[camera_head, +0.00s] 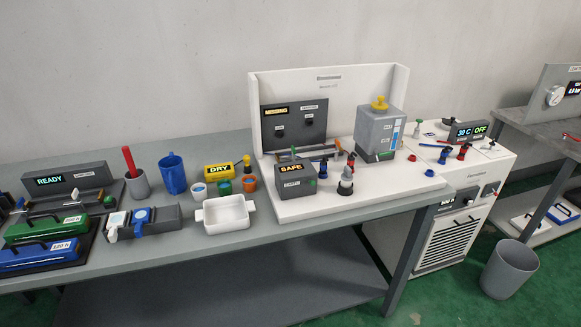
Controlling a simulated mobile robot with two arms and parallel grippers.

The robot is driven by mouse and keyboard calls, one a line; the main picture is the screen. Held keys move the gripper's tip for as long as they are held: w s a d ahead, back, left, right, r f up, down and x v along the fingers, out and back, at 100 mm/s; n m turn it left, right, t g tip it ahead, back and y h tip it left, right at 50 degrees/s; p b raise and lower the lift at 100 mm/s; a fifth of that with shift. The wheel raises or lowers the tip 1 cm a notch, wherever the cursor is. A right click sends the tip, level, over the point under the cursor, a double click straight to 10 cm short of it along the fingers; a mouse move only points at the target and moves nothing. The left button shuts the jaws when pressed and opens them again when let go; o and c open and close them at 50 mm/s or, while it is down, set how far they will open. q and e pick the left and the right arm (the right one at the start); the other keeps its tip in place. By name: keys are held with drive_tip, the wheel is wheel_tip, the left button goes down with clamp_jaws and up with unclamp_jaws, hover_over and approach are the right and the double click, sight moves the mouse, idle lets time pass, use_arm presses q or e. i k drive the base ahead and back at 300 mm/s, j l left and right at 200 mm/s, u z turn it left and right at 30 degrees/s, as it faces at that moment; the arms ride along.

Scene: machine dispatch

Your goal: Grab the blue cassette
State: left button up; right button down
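A blue cassette (30,262) lies at the near left end of the grey table. It is a flat blue block with a black handle on top and a white label that seems to read "120 N". A similar green cassette (45,233) lies just behind it, also with a black handle and a white label. The blue cassette's left end lies at the picture's left edge. Neither of my grippers shows in this view.
Behind the cassettes is a grey unit with a "READY" display (50,181). To the right stand a grey cup (138,186), a blue mug (173,177), a grey block with blue and white parts (150,221) and a white dish (225,215). The table's front edge is clear.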

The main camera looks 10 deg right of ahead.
sight(42, 253)
drive_tip(key=u, duration=1.25)
drive_tip(key=i+j+z, duration=0.15)
drive_tip(key=j+z, duration=0.15)
drive_tip(key=z, duration=0.15)
drive_tip(key=i+j+z, duration=0.1)
drive_tip(key=j+z, duration=0.25)
drive_tip(key=z, duration=0.15)
